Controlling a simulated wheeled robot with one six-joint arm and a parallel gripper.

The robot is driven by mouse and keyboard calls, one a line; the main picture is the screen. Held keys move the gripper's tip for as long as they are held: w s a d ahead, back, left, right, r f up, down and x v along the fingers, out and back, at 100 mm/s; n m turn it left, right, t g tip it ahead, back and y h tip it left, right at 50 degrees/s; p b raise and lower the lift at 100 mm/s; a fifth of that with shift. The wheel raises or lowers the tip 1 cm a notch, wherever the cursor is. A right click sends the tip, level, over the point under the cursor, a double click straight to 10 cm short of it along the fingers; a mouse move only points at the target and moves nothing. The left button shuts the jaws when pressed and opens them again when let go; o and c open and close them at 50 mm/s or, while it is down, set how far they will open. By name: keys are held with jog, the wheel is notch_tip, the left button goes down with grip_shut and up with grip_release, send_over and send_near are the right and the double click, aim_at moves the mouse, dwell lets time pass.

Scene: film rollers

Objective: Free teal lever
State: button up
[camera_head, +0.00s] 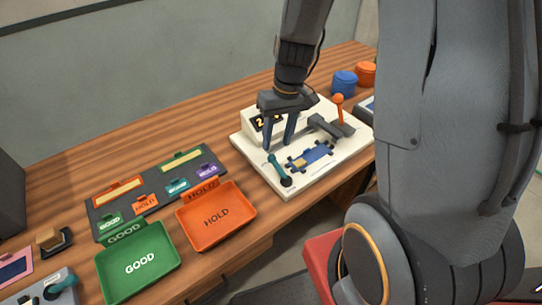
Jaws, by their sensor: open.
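A teal lever (279,170) with a dark round base stands at the front left of a cream-coloured device (258,167). My gripper (281,142) hangs over the left part of this device, fingers pointing down. Its two fingers are apart, with nothing visible between them. They are just behind the teal lever in the picture; I cannot tell whether a finger touches it. A blue piece with notched edges and a tan patch (316,154) lies on the device to the right of the lever. An orange-knobbed lever (338,104) stands at the device's back right.
An orange HOLD tray (250,204) and a green GOOD tray (172,245) lie left of the device. Behind them is a dark board (152,182) with coloured tags. Blue (344,84) and orange (364,73) round containers stand at the back right. Bare wood lies behind the board.

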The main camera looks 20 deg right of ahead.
aim_at(272, 155)
jog(key=f, duration=0.1)
jog(key=w, duration=0.1)
jog(key=w+f, duration=0.1)
jog(key=shift+d+f+y, duration=0.25)
jog(key=shift+f+y, duration=0.05)
jog(key=shift+a+f+p, duration=0.25)
jog(key=shift+f+p, duration=0.05)
jog(key=shift+f, duration=0.95)
jog(key=shift+a+f+p, duration=0.25)
jog(key=shift+f+p, duration=0.05)
jog(key=shift+f, duration=0.95)
jog(key=shift+a+f+p, duration=0.25)
jog(key=shift+f+p, duration=0.05)
jog(key=shift+f, duration=0.95)
jog(key=shift+c, duration=0.2)
grip_shut()
